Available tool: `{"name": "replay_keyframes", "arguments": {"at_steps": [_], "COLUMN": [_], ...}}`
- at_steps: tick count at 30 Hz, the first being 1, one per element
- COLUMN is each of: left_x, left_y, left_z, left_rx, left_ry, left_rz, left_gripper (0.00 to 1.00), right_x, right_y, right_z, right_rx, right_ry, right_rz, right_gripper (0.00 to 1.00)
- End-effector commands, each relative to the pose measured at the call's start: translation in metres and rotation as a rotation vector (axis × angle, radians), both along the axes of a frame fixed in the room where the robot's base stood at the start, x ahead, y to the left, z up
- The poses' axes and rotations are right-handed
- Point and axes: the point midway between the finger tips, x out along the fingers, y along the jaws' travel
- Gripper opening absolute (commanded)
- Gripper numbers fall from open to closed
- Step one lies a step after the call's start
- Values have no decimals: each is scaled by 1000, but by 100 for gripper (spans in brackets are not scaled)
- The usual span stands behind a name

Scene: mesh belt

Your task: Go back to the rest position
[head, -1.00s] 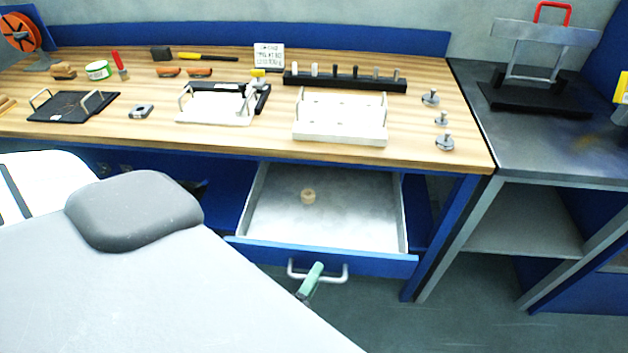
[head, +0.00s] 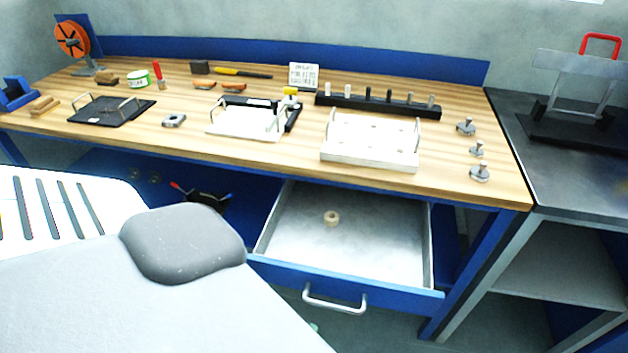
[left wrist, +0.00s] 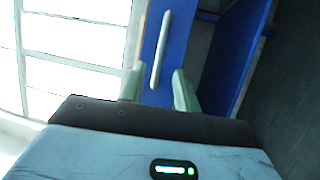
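The blue drawer (head: 345,279) under the workbench is pulled open, with a small tan ring (head: 331,218) lying on its bare metal floor. Its pale bar handle (head: 335,303) is empty in the head view. My left gripper (head: 314,327) is mostly hidden there, with only a small green fingertip showing just below the handle. In the left wrist view my left gripper (left wrist: 160,88) has its two green fingers spread apart with nothing between them. My right gripper is in neither view.
The workbench (head: 290,155) carries a white tray (head: 370,145), a dark tray (head: 110,110), a black peg rack (head: 375,104) and several small metal parts. A grey side table (head: 570,165) stands at the right. Dark floor is clear beside the drawer.

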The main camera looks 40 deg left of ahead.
Motion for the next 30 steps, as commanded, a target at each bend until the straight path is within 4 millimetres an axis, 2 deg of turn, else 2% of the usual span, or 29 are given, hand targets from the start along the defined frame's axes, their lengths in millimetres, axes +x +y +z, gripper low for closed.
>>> {"name": "replay_keyframes", "arguments": {"at_steps": [6,15,19,23,25,30], "left_x": [0,0,0,-4,-11,-36], "left_y": [0,0,-6,-20,-27,-36], "left_z": [1,0,0,-5,-12,-32], "left_rx": [0,2,71,281,440,852], "left_ry": [-1,1,49,177,266,469], "left_rz": [0,-2,-34,-128,-197,-387], "left_gripper": [32,32,32,32,32,32], "right_x": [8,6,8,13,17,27], "right_y": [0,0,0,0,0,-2], "right_z": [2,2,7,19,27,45], "right_rx": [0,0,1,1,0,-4], "right_ry": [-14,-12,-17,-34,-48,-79], "right_rz": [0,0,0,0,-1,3], "right_gripper": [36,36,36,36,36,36]}}
